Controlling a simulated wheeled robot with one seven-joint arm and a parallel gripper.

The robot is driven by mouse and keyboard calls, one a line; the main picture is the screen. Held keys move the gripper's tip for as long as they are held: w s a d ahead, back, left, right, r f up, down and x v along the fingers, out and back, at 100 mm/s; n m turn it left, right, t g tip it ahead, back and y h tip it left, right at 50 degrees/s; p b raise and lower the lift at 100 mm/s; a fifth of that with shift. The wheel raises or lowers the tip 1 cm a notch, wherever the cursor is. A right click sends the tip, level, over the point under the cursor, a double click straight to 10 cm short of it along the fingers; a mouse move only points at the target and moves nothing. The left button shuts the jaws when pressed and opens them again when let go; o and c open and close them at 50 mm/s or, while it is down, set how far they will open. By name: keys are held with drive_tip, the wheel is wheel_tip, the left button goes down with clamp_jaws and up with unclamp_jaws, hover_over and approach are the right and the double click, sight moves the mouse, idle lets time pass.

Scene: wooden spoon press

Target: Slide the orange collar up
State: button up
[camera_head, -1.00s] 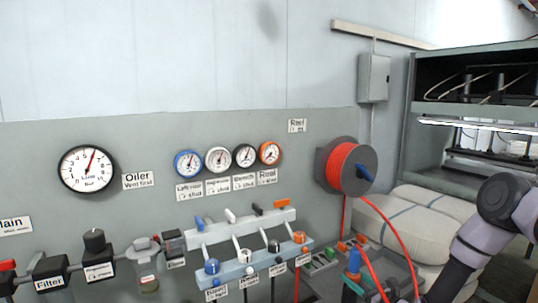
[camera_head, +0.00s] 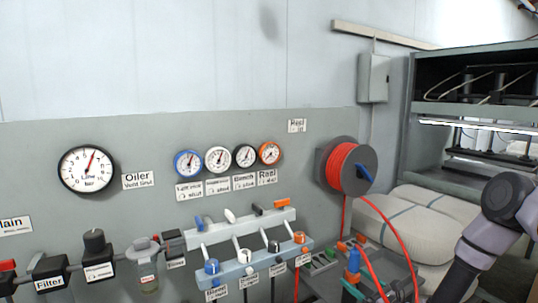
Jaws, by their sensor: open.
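The orange collar (camera_head: 300,238) is a small orange ring with a pale part, at the right end of the lower light-blue rail of the valve manifold (camera_head: 240,262). Blue, white and black counterparts sit to its left along the same rail. An orange lever (camera_head: 282,203) is on the upper rail above it. Whether the collar is up or down on its stem is too small to tell. My arm (camera_head: 485,240) shows at the right and runs down out of the bottom edge. My gripper is outside the picture, so its place relative to the collar is hidden.
A red hose reel (camera_head: 347,166) hangs right of the manifold, its red hose looping down in front. A tray of fittings (camera_head: 350,256) lies below it. White sacks (camera_head: 420,222) and a press frame (camera_head: 470,105) stand at the right. Several gauges (camera_head: 217,160) are on the panel above.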

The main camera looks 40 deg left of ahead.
drive_tip(key=v, duration=0.7)
drive_tip(key=shift+d, duration=0.25)
drive_tip(key=shift+s, duration=0.1)
idle(0.4)
drive_tip(key=s+d+r+n+g, duration=0.1)
drive_tip(key=d+r+n+g, duration=0.2)
drive_tip(key=r, duration=0.7)
drive_tip(key=d+r+n+g, duration=0.1)
drive_tip(key=r+n+g, duration=0.4)
drive_tip(key=r, duration=0.4)
drive_tip(key=s+d+r+n+g, duration=0.15)
drive_tip(key=r+n, duration=0.35)
drive_tip(key=r, duration=0.5)
drive_tip(key=s+d+r+n+t+h, duration=0.1)
drive_tip(key=s+d+r+t+h, duration=0.2)
drive_tip(key=d, duration=0.8)
drive_tip(key=s+d+r+n+t+h, duration=0.2)
drive_tip(key=s+d+r+h, duration=0.4)
drive_tip(key=d+r, duration=0.4)
drive_tip(key=s+d+r+n+t+h, duration=0.2)
drive_tip(key=s+d+r+t+h, duration=0.3)
drive_tip(key=d, duration=0.9)
wheel_tip(320, 180, up, 2)
drive_tip(key=shift+r+h, duration=0.1)
drive_tip(key=shift+h, duration=0.2)
